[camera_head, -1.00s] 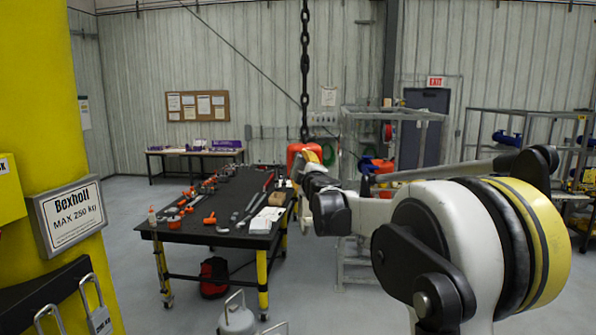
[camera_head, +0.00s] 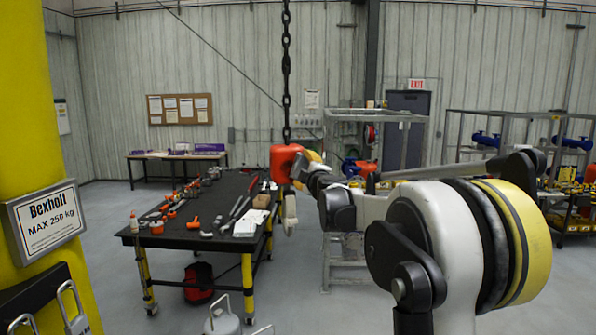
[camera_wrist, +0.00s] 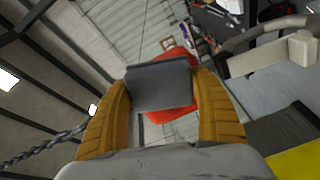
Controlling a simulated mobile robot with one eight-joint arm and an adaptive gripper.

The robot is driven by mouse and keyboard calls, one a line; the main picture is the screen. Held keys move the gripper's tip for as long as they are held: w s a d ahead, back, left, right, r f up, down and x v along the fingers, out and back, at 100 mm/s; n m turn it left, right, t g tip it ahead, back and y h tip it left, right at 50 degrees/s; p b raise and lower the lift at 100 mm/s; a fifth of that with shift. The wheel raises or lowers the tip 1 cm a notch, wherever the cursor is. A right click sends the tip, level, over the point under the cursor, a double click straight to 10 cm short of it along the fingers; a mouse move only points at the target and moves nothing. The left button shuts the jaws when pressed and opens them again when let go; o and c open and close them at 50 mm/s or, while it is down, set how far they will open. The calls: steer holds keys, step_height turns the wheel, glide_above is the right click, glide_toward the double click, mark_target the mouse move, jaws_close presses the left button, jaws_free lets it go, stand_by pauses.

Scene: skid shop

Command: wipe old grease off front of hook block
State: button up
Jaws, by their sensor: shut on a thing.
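In the wrist view, my gripper's yellow fingers (camera_wrist: 160,88) are shut on a flat grey piece (camera_wrist: 158,84), possibly a wiping pad. The grey piece covers the middle of the block, whose red surface shows above and below it (camera_wrist: 172,121). I cannot tell whether the piece touches the block. Any grease is hidden or too small to see.
A black-topped workbench (camera_head: 185,236) with several tools stands left of the block. A yellow column (camera_head: 22,120) with a load sign (camera_head: 46,219) is at the near left. A grey metal frame (camera_head: 345,240) stands behind my arm.

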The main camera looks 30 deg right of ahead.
mark_target(278, 166)
steer(key=shift+w+a+b, duration=0.15)
steer(key=shift+w+a, duration=0.2)
steer(key=shift+a, duration=0.8)
steer(key=shift+w+a+b, duration=0.15)
steer(key=shift+w+a, duration=0.15)
steer(key=shift+a, duration=0.8)
steer(key=shift+w+a+b, duration=0.15)
steer(key=shift+w+a, duration=0.2)
steer(key=shift+a, duration=0.8)
steer(key=shift+a+r, duration=0.2)
steer(key=shift+s+d+b, duration=0.1)
steer(key=shift+s+d, duration=0.25)
steer(key=shift+d, duration=0.85)
steer(key=shift+s+d+b, duration=0.1)
steer(key=shift+s+d, duration=0.2)
steer(key=shift+d, duration=0.9)
steer(key=shift+s+d+b, duration=0.1)
steer(key=shift+s+d, duration=0.25)
steer(key=shift+d, duration=0.85)
steer(key=shift+a, duration=0.1)
steer(key=shift+w+a+b, duration=0.1)
steer(key=shift+w+a, duration=0.25)
steer(key=shift+a, duration=0.85)
steer(key=shift+w+a+b, duration=0.15)
steer(key=shift+w+a, duration=0.2)
steer(key=shift+a, duration=0.8)
steer(key=shift+w+a+b, duration=0.1)
steer(key=shift+w+a, duration=0.25)
steer(key=shift+a, duration=0.85)
